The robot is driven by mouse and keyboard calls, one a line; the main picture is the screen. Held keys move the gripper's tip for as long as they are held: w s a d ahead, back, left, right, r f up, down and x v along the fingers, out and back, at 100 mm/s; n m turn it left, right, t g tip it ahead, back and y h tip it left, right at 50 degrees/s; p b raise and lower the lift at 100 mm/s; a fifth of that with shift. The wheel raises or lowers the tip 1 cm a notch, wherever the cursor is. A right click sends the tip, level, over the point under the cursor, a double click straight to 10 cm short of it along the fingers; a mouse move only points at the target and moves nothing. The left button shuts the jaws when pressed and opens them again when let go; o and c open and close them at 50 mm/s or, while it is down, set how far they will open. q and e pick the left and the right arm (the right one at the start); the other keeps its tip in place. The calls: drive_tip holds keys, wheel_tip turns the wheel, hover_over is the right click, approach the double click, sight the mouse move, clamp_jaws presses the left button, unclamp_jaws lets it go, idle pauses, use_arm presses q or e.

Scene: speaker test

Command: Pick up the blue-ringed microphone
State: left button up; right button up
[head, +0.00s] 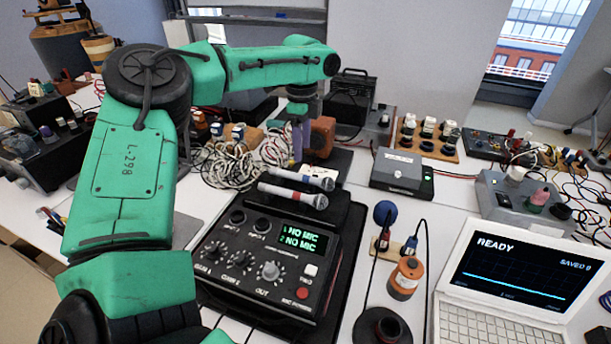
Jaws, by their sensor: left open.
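Two silver-headed handheld microphones lie side by side on a dark rest behind the mixer (265,262). My left gripper (301,152) points down just behind and above the microphones, at the end of my green arm. It is open, with nothing seen between its fingers, and apart from both microphones. My right gripper is out of view.
The mixer screen reads NO MIC for 1 and 2. A white laptop (525,270) showing READY stands at the right. A blue-headed microphone (384,212) stands on a round base beside the mixer. Tangled cables (232,165) lie behind, and a grey box (402,176) stands right of the gripper.

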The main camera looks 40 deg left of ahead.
sight(304, 176)
use_arm(q)
wheel_tip(304, 176, down, 4)
drive_tip(key=shift+w+r, duration=0.1)
drive_tip(key=shift+w, duration=0.05)
wheel_tip(304, 176, down, 5)
drive_tip(key=shift+w+d+f+p, duration=0.1)
drive_tip(key=shift+f+p, duration=0.1)
drive_tip(key=shift+p, duration=0.25)
drive_tip(key=shift+f, duration=0.25)
drive_tip(key=shift+w, duration=0.1)
drive_tip(key=shift+c, duration=0.7)
clamp_jaws()
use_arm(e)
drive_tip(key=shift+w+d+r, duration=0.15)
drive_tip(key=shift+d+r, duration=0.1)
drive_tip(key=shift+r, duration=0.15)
